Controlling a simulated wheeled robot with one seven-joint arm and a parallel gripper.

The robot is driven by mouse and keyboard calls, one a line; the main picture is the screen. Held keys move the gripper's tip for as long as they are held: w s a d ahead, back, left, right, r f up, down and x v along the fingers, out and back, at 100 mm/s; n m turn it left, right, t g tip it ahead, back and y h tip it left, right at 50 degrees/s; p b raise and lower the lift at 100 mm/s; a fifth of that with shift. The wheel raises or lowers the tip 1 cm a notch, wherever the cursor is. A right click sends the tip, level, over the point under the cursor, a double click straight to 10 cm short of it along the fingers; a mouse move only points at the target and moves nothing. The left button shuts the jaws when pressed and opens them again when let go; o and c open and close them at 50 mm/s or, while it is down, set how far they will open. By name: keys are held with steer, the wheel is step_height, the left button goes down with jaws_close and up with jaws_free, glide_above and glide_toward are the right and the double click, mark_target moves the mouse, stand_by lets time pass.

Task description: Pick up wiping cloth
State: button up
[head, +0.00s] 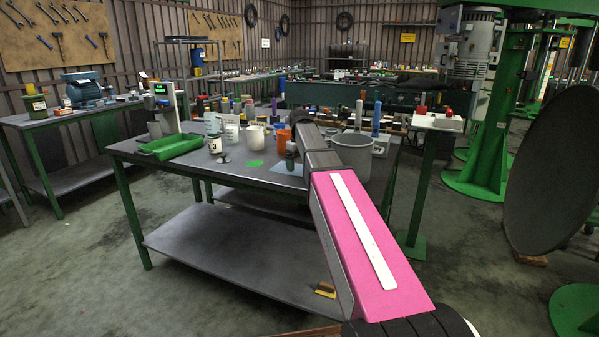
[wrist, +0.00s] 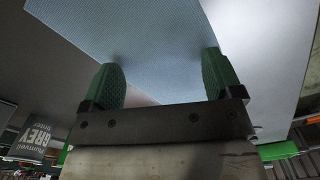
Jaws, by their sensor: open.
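The wiping cloth looks like a thin light-blue sheet (head: 286,169) lying flat on the grey worktable (head: 231,175). In the wrist view the blue cloth (wrist: 130,35) fills the upper middle, directly in front of my fingers. My gripper (head: 291,160) points down at the cloth, and its green fingers are spread wide in the wrist view (wrist: 163,62). Nothing is visibly gripped between them. The fingertips are very close to the cloth; I cannot tell whether they touch it. My arm hides part of the cloth in the head view.
A large grey bucket (head: 353,157) stands close to the right of my gripper.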

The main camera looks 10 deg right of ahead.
steer(key=shift+f, duration=0.45)
steer(key=shift+c, duration=0.5)
jaws_close()
step_height(320, 180, up, 12)
stand_by(0.4)
